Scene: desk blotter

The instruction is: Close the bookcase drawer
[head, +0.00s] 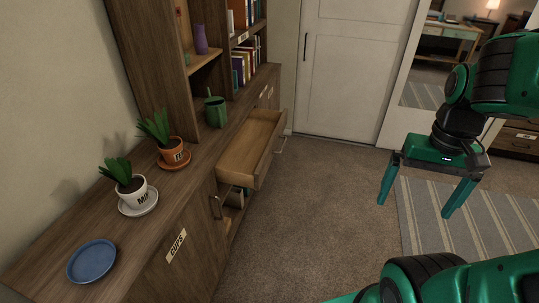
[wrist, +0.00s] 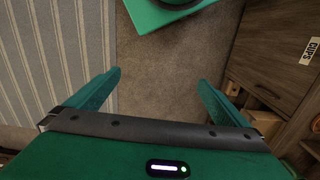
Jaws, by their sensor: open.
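The bookcase drawer (head: 250,147) is a wooden drawer pulled out from the long low bookcase (head: 190,210) on the left of the head view. Its inside looks empty and its front carries a metal handle (head: 281,146). My gripper (head: 418,207) is open and empty, over the floor to the right of the drawer and well apart from it. In the wrist view my gripper (wrist: 158,75) has its fingers spread above the carpet, with the cabinet front at the right edge. The drawer cannot be clearly made out there.
On the bookcase top stand a blue plate (head: 92,260), a white potted plant (head: 135,193), an orange potted plant (head: 173,152) and a green pot (head: 215,111). Carpet (head: 300,220) is clear between bookcase and gripper. A striped rug (head: 480,235) lies right; a white door (head: 352,65) stands behind.

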